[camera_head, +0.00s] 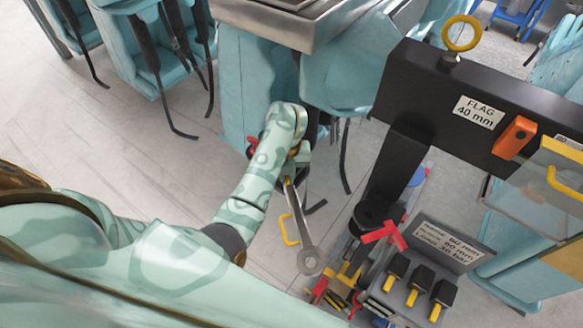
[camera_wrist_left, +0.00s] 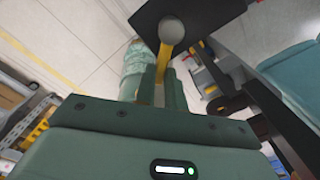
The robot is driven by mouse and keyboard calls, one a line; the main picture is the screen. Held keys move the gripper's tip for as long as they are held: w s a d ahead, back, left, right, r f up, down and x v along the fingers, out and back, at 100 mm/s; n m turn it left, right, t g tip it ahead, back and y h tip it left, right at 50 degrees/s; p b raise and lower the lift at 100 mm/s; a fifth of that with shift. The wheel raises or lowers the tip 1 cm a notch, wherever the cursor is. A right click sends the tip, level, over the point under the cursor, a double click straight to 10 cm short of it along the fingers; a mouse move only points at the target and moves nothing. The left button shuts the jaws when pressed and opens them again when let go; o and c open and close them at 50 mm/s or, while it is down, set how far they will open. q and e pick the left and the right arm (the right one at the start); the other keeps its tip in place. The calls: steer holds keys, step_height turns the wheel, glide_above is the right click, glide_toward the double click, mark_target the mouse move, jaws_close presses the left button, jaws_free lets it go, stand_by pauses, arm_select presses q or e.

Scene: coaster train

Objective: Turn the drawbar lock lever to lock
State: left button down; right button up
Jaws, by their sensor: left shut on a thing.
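My left gripper (camera_head: 291,172) is in the middle of the head view, below the bent end of my left arm. In the left wrist view, its fingers (camera_wrist_left: 160,88) are shut on a yellow lever (camera_wrist_left: 164,62) with a round grey end (camera_wrist_left: 171,30). The fingers cover the lower part of the lever. In the head view, a long grey bar (camera_head: 300,220) runs down from the gripper to a round eye. I cannot tell whether this bar is part of the same lever. No lock marking is readable. My right gripper does not show.
A black beam (camera_head: 430,85) with a "FLAG 40 mm" label and an orange block (camera_head: 514,137) stands at the right. Below it are a grey tool stand (camera_head: 395,303) with black-handled tools and a red handle (camera_head: 383,233). Teal coaster cars stand behind. Pale floor is open at the left.

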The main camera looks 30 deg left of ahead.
arm_select(q)
steer(key=shift+s+a+m+p, duration=0.1)
steer(key=shift+a+m+p, duration=0.45)
steer(key=shift+m, duration=0.8)
steer(key=shift+s+a+m+p, duration=0.1)
steer(key=shift+a+m+p, duration=0.5)
steer(key=shift+m, duration=0.7)
steer(key=shift+s+a+m+p, duration=0.1)
steer(key=shift+a+m+p, duration=0.45)
steer(key=shift+m, duration=0.8)
steer(key=c, duration=1.5)
jaws_free()
steer(key=shift+o, duration=0.2)
steer(key=shift+r, duration=0.1)
step_height(320, 180, up, 7)
steer(key=p, duration=0.1)
steer(key=shift+r+p, duration=0.15)
steer(key=shift+p, duration=0.15)
